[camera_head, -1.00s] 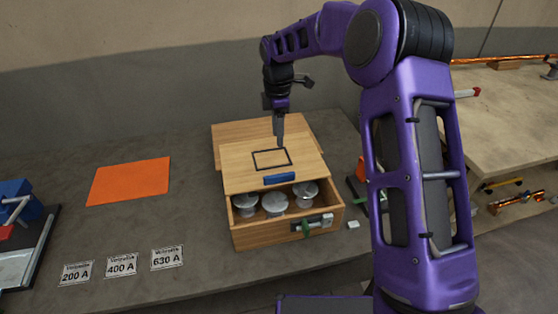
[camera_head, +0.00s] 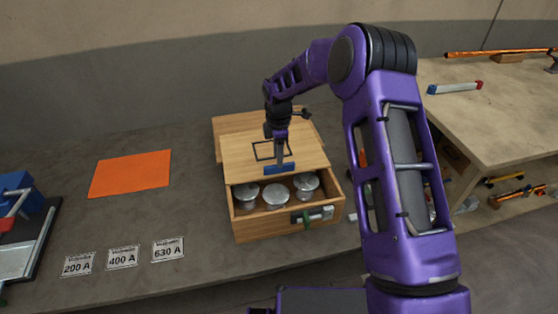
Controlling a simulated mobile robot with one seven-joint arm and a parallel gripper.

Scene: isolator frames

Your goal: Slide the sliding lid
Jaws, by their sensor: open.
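The sliding lid (camera_head: 245,150) is a light wood panel on a wooden box (camera_head: 270,227). It is partly open: the front of the box is uncovered and the lid covers the back part. The lid has a black rectangle outline and a blue handle strip (camera_head: 270,170) at its front edge. My gripper (camera_head: 281,166) points down at the blue handle. Its fingertips are at or just above the handle; I cannot tell if they touch it. The gap between the fingers is too small to see.
Several silver round pieces (camera_head: 275,194) stand in the open front of the box. A latch with a green part (camera_head: 306,217) is on the box front. An orange mat (camera_head: 130,174) and label plates (camera_head: 122,257) lie to the left. Another table (camera_head: 500,110) stands at right.

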